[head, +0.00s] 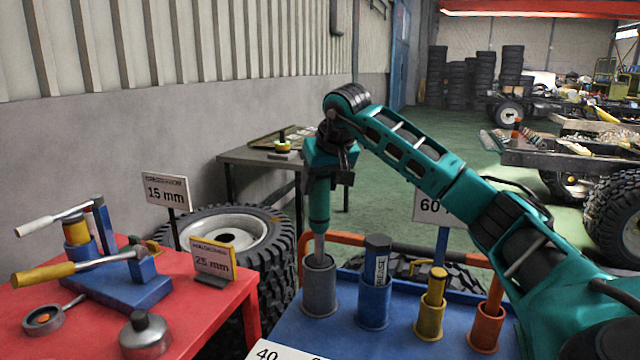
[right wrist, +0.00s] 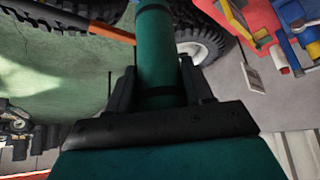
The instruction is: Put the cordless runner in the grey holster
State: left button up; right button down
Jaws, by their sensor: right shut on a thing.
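My right gripper (head: 331,172) is shut on the cordless runner (head: 319,206), a teal cylinder with a grey shaft pointing down. The runner hangs upright over the grey holster (head: 319,290), and its shaft end reaches the holster's mouth; I cannot tell how deep it goes. In the right wrist view the runner (right wrist: 156,50) lies between the two black fingers of the gripper (right wrist: 158,88); its lower end and the holster are out of sight there. My left gripper is not in view.
On the blue bench (head: 345,338), a blue holster (head: 373,308), a yellow holster (head: 429,322) and an orange holster (head: 486,328) stand to the right, each holding an item. A red table (head: 215,322) with tools is at left. An orange rail (head: 400,247) runs behind the holsters.

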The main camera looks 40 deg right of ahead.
jog(key=shift+r, duration=0.15)
jog(key=c, duration=0.8)
grip_release()
jog(key=shift+f, duration=0.2)
jog(key=shift+c, duration=0.2)
jog(key=o, duration=0.4)
jog(key=shift+r, duration=0.15)
jog(key=shift+s+r, duration=0.1)
jog(key=shift+r, duration=0.2)
jog(key=p+v, duration=0.1)
jog(key=v, duration=1)
jog(key=shift+s+p, duration=0.25)
jog(key=shift+p, duration=0.05)
jog(key=shift+a, duration=0.1)
